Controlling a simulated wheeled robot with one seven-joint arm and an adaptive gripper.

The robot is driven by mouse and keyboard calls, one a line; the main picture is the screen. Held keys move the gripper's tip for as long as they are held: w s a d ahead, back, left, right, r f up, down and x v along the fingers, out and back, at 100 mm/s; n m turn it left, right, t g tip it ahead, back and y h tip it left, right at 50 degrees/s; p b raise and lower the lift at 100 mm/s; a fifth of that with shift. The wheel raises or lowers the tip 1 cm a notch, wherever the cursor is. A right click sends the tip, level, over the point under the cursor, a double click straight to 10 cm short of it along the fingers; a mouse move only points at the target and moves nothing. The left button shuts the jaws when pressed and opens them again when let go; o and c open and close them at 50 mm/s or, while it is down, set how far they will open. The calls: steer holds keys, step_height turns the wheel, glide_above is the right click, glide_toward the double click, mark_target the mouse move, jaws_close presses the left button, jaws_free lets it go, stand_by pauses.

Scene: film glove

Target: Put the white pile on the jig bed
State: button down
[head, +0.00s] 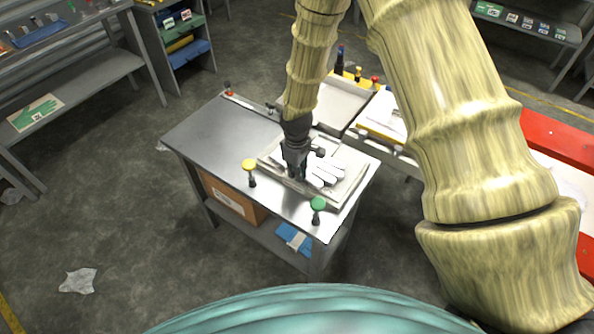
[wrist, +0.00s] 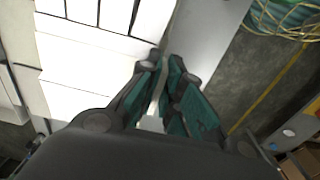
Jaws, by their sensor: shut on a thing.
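The white pile (head: 325,173) is a stack of white, glove-shaped sheets with separate fingers. In the head view it lies over the pale, flat jig bed (head: 334,198) on the grey table; whether it rests fully on the bed cannot be told. My gripper (head: 297,174) points down at the pile's left side and hides part of it. In the wrist view the white pile (wrist: 85,65) fills the upper left, with dark gaps between its fingers. My gripper's teal-padded fingers (wrist: 166,65) are close together at its edge, shut on it; the grasped part is mostly hidden.
A yellow-topped post (head: 249,166) and a green-topped post (head: 318,204) stand along the table's front edge. A pale tray (head: 342,101) adjoins behind. The table's left part (head: 215,135) is clear. A brown box (head: 232,199) and blue item sit on the lower shelf.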

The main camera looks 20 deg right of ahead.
steer(key=shift+f, duration=0.15)
steer(key=shift+f+b, duration=0.3)
steer(key=shift+f, duration=0.4)
steer(key=c, duration=1.5)
jaws_free()
step_height(320, 180, up, 12)
